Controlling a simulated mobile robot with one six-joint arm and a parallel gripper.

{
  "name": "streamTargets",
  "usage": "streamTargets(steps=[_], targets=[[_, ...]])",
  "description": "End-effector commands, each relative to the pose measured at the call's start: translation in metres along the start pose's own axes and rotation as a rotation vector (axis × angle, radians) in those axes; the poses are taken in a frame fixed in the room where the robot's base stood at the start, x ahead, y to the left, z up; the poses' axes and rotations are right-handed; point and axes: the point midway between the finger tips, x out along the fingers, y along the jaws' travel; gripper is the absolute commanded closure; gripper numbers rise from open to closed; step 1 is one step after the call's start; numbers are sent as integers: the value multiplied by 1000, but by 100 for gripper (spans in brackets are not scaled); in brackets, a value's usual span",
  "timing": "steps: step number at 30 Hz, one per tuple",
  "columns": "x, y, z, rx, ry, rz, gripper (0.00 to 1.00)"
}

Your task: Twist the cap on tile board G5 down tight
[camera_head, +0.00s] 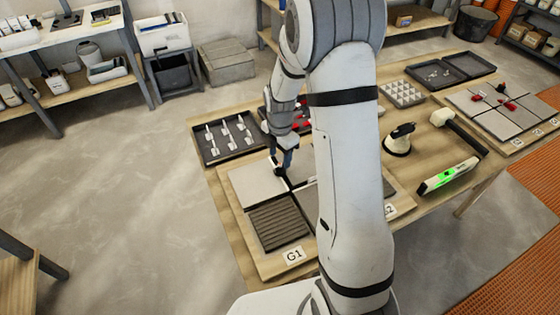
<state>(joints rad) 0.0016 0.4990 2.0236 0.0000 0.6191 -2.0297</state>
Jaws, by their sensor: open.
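My gripper (283,160) is small in this view and points down over the near tile board (262,268), low above the joint between its tiles. It is open; I see no cap between its fingers. A label G1 (293,254) stands at the board's front, and a partly covered label ending in 2 (390,211) stands further right. My arm hides much of this board. Another tile board (495,112) at the far right has red caps (508,105) near its tile joints. Its labels are too small to read, so I cannot tell which board is G5.
A dark tray of white clips (204,153) lies at the table's left. Red caps (299,118) show partly behind my arm. A green-lit level (448,176), a cream-handled tool (457,130), a suction cup tool (398,140) and a spacer tray (402,94) occupy the right.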

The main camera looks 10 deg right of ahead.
Motion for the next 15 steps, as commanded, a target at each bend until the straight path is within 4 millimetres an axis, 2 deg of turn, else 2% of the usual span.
streamTargets(steps=[6, 15], targets=[[30, -1, -1, 0, 2, -3, 50], [40, 0, -1, 1, 0, 0, 50]])
